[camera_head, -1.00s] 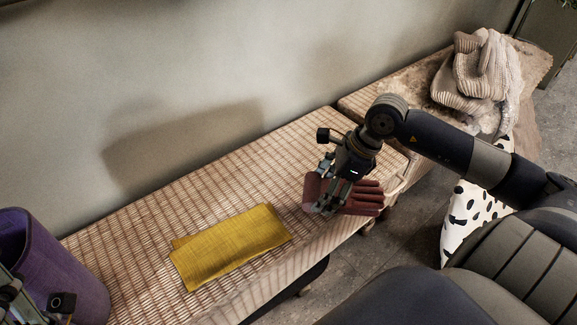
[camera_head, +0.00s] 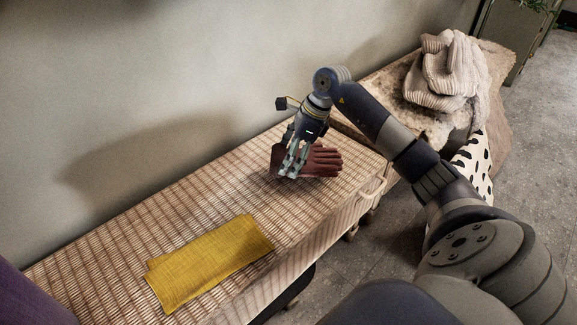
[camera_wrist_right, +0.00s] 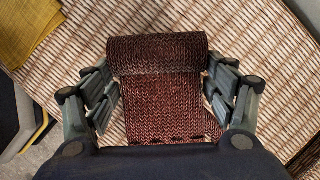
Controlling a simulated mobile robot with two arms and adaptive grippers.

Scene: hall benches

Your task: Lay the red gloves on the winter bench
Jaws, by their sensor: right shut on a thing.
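The red gloves (camera_head: 322,161) are dark red and knitted, with the fingers pointing right. My right gripper (camera_head: 290,172) is shut on them at the cuff end, over the far part of the woven bench (camera_head: 205,215). I cannot tell whether they touch its top. In the right wrist view the ribbed red fabric (camera_wrist_right: 165,100) lies between the two fingers (camera_wrist_right: 168,100). A second bench (camera_head: 375,92) at the back right bears a pale fleece and cream ribbed knitwear (camera_head: 445,70). No label shows which bench is the winter one. My left gripper is out of view.
A folded yellow cloth (camera_head: 208,262) lies on the near part of the woven bench. A purple container (camera_head: 25,300) stands at the lower left. A black-spotted white item (camera_head: 474,165) hangs by the second bench. The wall runs behind both benches.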

